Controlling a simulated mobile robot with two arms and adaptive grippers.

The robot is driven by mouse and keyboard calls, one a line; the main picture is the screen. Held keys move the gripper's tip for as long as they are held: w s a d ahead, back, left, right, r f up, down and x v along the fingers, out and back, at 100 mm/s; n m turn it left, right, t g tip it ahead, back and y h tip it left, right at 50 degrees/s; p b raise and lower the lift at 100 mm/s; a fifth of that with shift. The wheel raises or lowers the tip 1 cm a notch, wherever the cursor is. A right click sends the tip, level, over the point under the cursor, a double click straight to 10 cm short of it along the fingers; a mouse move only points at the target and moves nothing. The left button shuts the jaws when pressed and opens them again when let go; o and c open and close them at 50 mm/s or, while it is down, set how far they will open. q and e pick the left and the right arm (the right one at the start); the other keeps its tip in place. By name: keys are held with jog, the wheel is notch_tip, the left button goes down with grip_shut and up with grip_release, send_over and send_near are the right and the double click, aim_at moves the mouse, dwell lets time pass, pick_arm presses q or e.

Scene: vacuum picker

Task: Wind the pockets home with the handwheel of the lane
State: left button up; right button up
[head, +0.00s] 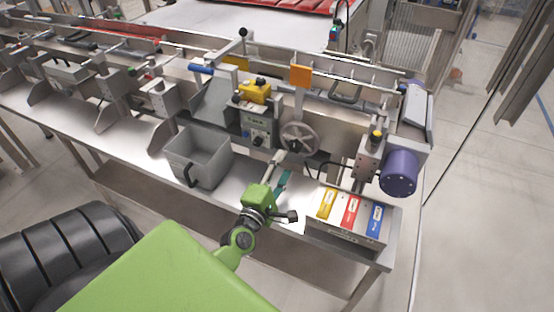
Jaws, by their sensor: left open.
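The handwheel (298,138) is a grey spoked wheel on the front of the lane, right of a grey control box (258,130). Its rim and hub show clearly. My left gripper (276,158) is at the end of the green arm, just below and left of the wheel, and is open. Its fingertips are small here, and I cannot tell whether they touch the rim. Nothing shows held in it. The pockets along the lane are too small to make out. My right gripper is not in view.
A grey open bin (198,155) stands on the bench left of my arm. A box with yellow, red and blue labels (350,212) sits at the right. A purple motor (398,173) juts out above it. A teal object (284,182) lies near my wrist.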

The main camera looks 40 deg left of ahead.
pick_arm(q)
jog(key=shift+v, duration=2)
